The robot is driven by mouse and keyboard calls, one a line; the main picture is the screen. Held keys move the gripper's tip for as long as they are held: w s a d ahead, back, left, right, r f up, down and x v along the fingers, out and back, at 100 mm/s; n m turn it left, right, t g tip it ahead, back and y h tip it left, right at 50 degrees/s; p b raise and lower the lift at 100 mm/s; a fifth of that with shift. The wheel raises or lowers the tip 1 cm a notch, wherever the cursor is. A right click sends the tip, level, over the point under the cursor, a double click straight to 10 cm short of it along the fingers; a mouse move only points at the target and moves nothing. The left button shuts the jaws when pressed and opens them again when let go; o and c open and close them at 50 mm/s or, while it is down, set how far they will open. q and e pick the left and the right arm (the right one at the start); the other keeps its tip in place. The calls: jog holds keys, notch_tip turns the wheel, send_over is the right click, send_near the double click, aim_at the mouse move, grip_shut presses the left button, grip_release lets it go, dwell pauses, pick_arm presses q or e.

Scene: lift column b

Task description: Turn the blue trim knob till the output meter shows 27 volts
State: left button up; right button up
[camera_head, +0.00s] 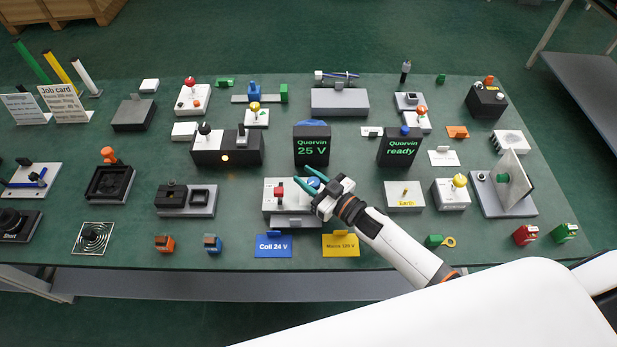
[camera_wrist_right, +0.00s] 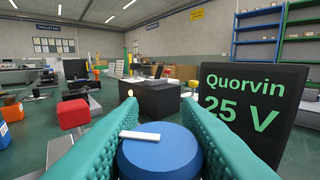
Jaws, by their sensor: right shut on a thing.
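The blue trim knob (camera_wrist_right: 158,155) fills the lower middle of the right wrist view, with a white pointer bar on its top. In the head view only part of the knob (camera_head: 313,182) shows beside my fingers. The right gripper (camera_head: 305,180) has its two teal fingers (camera_wrist_right: 160,150) shut on the knob, one on each side. The output meter (camera_head: 311,146), a dark box behind the knob, reads "Quorvin 25 V" in green; it also shows in the right wrist view (camera_wrist_right: 250,105). My left gripper is not in view.
A red knob (camera_head: 279,192) sits on the same panel, left of my fingers. A second dark display (camera_head: 400,147) reads "Quorvin ready". A blue "Coil 24 V" card (camera_head: 273,247) and a yellow "120 V" card (camera_head: 341,246) stand in front. Several other devices crowd the green bench.

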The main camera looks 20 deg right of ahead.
jog(key=shift+n+y, duration=0.3)
jog(key=shift+y, duration=0.1)
jog(key=shift+f+n+g+y+b, duration=0.1)
jog(key=shift+n+g+y+b, duration=0.35)
jog(key=shift+n+g+y, duration=0.6)
jog(key=shift+s+a+f+n+g+y+b, duration=0.1)
jog(key=shift+n+g+y+b, duration=0.6)
jog(key=shift+g+y, duration=0.35)
jog(key=n+g+y+b, duration=0.1)
jog(key=n+g+b, duration=0.1)
jog(key=n+g+y+b, duration=0.1)
jog(key=n+g+b, duration=0.1)
jog(key=g, duration=0.1)
jog(key=s+n+g+y+b, duration=0.1)
jog(key=n+g+b, duration=0.1)
jog(key=g, duration=0.1)
jog(key=shift+a+f, duration=0.1)
jog(key=shift+a, duration=0.15)
jog(key=shift+s+r+n+g+b, duration=0.15)
jog(key=shift+n+g+b, duration=0.4)
jog(key=shift+g+b, duration=0.35)
jog(key=shift+s+r+n+g+b, duration=0.1)
jog(key=shift+n+g+b, duration=0.45)
jog(key=shift+g, duration=0.55)
jog(key=o, duration=1)
jog(key=shift+c, duration=0.2)
